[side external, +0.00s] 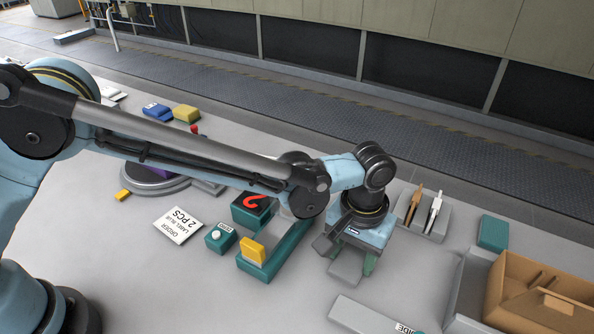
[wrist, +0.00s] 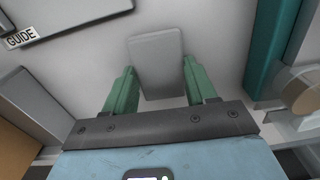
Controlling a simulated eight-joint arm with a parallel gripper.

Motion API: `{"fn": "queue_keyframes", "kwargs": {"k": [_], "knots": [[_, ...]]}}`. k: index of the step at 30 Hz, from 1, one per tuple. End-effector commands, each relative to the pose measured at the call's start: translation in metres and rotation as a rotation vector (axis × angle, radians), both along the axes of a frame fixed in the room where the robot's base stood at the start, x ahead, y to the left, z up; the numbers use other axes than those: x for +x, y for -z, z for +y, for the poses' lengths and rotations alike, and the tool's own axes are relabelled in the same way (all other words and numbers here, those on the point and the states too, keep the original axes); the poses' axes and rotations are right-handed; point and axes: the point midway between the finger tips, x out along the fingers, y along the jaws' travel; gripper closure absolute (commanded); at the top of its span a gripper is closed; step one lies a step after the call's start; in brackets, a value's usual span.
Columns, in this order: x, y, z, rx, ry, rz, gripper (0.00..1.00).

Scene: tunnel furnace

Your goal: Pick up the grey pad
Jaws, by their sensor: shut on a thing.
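The grey pad (wrist: 158,62) is a flat, rounded rectangular block. In the wrist view it sits between the two green fingers of my gripper (wrist: 158,82), which are shut on its sides. Its far end sticks out past the fingertips. In the side external view the grey pad (side external: 345,270) shows below my gripper (side external: 353,258), partly hidden by it. I cannot tell whether the pad touches the table or is just above it.
A teal fixture with a yellow block (side external: 253,250) stands left of my gripper. A grey holder with upright tools (side external: 424,220) is behind right. A cardboard box (side external: 545,290) and teal block (side external: 494,232) are at right. A plate labelled GUIDE (wrist: 60,15) lies in front.

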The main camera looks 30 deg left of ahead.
Motion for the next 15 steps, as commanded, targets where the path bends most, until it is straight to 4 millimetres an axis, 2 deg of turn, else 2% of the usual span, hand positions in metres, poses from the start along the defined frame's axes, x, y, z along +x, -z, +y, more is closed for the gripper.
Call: {"fn": "queue_keyframes", "kwargs": {"k": [7,15], "knots": [[0.000,-0.002,0.000,0.000,0.000,0.000,0.56],[0.000,-0.021,0.000,0.000,0.000,0.000,0.56]]}}
